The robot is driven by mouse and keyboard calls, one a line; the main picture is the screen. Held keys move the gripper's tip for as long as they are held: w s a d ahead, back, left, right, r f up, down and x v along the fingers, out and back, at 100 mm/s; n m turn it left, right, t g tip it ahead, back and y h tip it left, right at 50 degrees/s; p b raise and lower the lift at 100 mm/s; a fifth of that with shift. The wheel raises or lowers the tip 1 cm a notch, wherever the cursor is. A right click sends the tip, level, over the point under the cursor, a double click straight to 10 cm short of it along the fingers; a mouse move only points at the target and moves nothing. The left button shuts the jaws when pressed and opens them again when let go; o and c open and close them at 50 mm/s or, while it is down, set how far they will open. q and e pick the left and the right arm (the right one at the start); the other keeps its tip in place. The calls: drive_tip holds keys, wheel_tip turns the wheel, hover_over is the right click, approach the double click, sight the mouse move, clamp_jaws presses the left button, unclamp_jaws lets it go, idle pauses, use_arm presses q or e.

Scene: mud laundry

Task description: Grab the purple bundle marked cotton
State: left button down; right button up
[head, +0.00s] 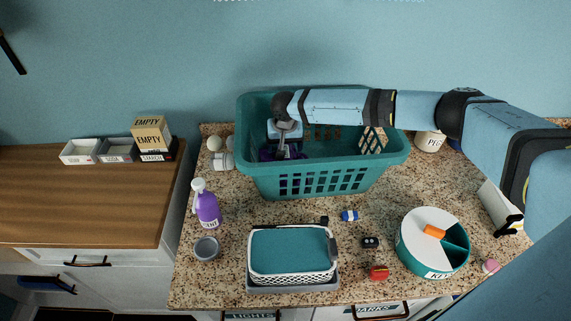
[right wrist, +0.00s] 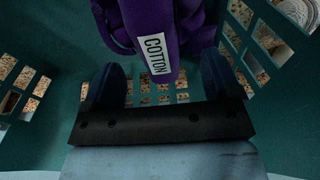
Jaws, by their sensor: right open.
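The purple bundle (head: 266,153) lies inside the teal laundry basket (head: 320,183), at its left end. In the right wrist view the bundle (right wrist: 185,20) shows close up, with a white tag (right wrist: 157,54) reading COTTON. My right gripper (head: 285,152) reaches down into the basket at the bundle and hides part of it in the head view. In the right wrist view its two dark fingers (right wrist: 160,82) are apart, with the tagged end of the bundle showing between them. I cannot tell whether they touch it. My left gripper is not in view.
The basket walls surround my right gripper. A purple spray bottle (head: 207,205), a grey cup (head: 206,248), a teal-lidded white basket (head: 290,255) and a round divided container (head: 433,245) stand in front on the speckled counter. Small boxes (head: 118,150) stand on the wooden top at left.

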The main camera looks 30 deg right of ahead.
wheel_tip(320, 180, down, 4)
drive_tip(key=shift+d+r+p, duration=0.15)
drive_tip(key=shift+p, duration=0.3)
drive_tip(key=shift+f, duration=0.3)
drive_tip(key=shift+f, duration=0.2)
drive_tip(key=shift+c, duration=0.2)
drive_tip(key=c, duration=1.3)
drive_tip(key=shift+w+r, duration=0.1)
drive_tip(key=shift+r, duration=0.1)
